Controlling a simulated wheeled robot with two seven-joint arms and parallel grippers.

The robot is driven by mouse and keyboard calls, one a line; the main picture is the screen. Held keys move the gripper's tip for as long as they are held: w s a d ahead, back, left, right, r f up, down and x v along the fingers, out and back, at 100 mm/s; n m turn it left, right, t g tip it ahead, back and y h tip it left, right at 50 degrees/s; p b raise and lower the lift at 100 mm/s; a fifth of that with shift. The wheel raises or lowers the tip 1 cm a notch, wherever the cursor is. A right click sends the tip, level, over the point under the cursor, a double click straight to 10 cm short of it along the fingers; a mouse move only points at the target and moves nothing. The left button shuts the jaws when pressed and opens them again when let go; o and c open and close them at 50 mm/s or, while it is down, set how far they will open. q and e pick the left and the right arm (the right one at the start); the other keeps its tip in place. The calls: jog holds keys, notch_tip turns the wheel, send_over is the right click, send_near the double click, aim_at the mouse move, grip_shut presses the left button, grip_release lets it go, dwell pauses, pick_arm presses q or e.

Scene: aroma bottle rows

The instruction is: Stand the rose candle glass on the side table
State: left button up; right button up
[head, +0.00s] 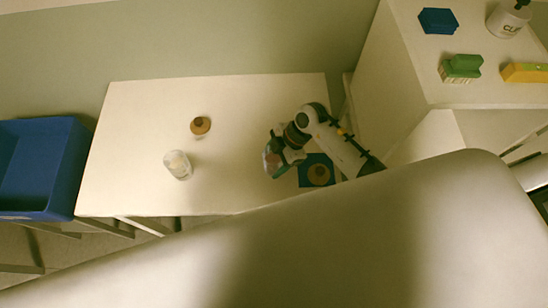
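The side table (130,130) is a pale rectangular top in the middle of the head view. My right gripper (276,158) is over the right part of this table. It appears shut on a small glass with a pinkish content, the rose candle glass (271,161), which the fingers partly hide. I cannot tell whether the glass touches the tabletop. My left gripper is not in view.
A clear glass with pale content (178,165) and a brown round piece (200,125) stand on the table's left half. A blue square (304,173) bearing a brown disc lies below my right wrist. A blue bin (70,165) is left; a cluttered white unit (410,75) is right.

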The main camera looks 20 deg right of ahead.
jog(key=shift+o, duration=0.8)
jog(key=shift+r, duration=0.25)
jog(key=b+v, duration=0.1)
jog(key=v, duration=1)
jog(key=shift+d+r, duration=0.25)
jog(key=shift+r, duration=0.1)
jog(key=shift+s, duration=0.15)
